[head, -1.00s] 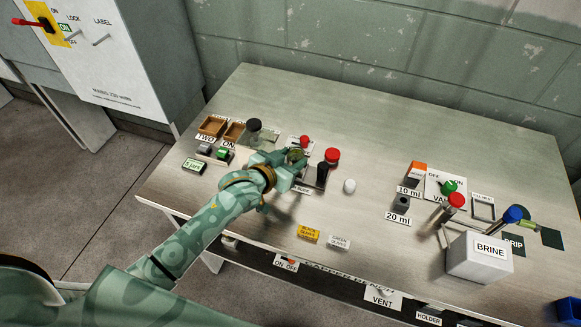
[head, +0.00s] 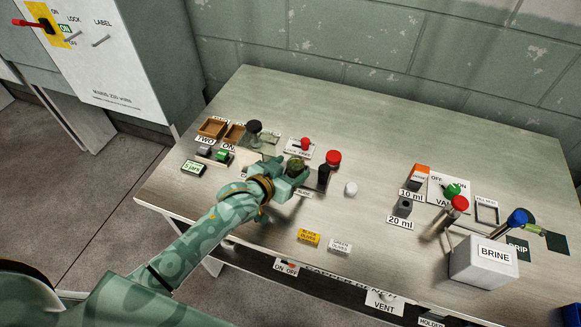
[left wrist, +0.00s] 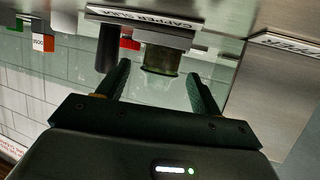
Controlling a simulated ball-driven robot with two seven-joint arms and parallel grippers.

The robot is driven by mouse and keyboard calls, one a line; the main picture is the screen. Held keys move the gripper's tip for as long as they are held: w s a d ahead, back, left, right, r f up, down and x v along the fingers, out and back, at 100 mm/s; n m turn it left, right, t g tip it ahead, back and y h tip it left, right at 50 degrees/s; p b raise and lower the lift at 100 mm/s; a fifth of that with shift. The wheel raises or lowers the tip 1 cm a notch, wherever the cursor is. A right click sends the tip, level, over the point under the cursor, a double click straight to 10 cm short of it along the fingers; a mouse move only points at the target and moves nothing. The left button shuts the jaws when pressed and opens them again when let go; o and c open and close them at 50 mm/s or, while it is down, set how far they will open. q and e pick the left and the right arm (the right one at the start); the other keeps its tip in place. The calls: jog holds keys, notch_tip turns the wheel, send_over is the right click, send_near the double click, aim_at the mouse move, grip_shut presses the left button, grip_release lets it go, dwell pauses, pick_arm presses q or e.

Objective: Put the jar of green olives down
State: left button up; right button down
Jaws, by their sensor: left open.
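The jar of green olives (head: 295,165) stands at the capper slide on the table, left of the black-bodied post with a red top. My left gripper (head: 293,172) is around it and hides its lower part in the head view. In the left wrist view the jar (left wrist: 161,59) shows between the two open fingers of my left gripper (left wrist: 160,85), with a gap on each side. The "CAPPER SLIDE" plate (left wrist: 140,22) is right beside the jar there. My right gripper is not in view.
The red-topped post (head: 332,160) stands close to the gripper's right. A dark-lidded jar (head: 254,127), wooden trays (head: 212,127) and a counter display (head: 193,168) are to the left. A white cap (head: 351,189) lies right. The BRINE box (head: 483,262) is at the front right; the back table is clear.

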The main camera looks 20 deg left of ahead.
pick_arm(q)
jog(key=p+v, duration=0.3)
jog(key=v, duration=0.8)
